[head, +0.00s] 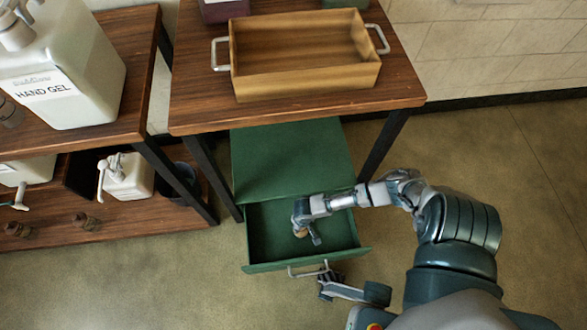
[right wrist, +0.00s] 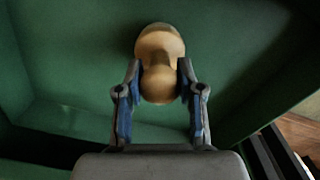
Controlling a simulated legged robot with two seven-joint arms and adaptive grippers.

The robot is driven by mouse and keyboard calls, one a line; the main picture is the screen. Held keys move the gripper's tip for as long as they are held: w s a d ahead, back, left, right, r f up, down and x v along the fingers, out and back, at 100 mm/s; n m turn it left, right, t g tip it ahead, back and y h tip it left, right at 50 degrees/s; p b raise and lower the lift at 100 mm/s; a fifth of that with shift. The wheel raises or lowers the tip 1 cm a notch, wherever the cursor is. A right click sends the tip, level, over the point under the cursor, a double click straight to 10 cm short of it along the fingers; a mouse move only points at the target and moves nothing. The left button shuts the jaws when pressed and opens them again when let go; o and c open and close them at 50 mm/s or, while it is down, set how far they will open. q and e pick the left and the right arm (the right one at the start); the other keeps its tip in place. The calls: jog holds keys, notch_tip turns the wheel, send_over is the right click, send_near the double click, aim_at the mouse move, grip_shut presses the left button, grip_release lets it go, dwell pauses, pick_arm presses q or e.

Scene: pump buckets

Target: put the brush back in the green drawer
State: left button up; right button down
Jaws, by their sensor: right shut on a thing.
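The green drawer (head: 262,238) is pulled open below the table in the head view, its metal handle (head: 308,271) at the front. My right gripper (head: 306,232) is down inside the open drawer. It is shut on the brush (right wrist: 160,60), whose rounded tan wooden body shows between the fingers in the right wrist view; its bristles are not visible. The green drawer walls and floor surround it, and I cannot tell whether the brush touches the floor. My left gripper (head: 328,284) is just in front of the drawer, close to the handle; its fingers are too small to read.
A wooden tray (head: 305,85) with metal handles stands on the table (head: 200,100) above the drawer. A shelf at left holds a hand gel bottle (head: 65,65) and a smaller white pump bottle (head: 127,177) below. The floor at right is clear.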

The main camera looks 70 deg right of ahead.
jog(key=shift+w+r, duration=0.1)
jog(key=c, duration=0.7)
grip_release()
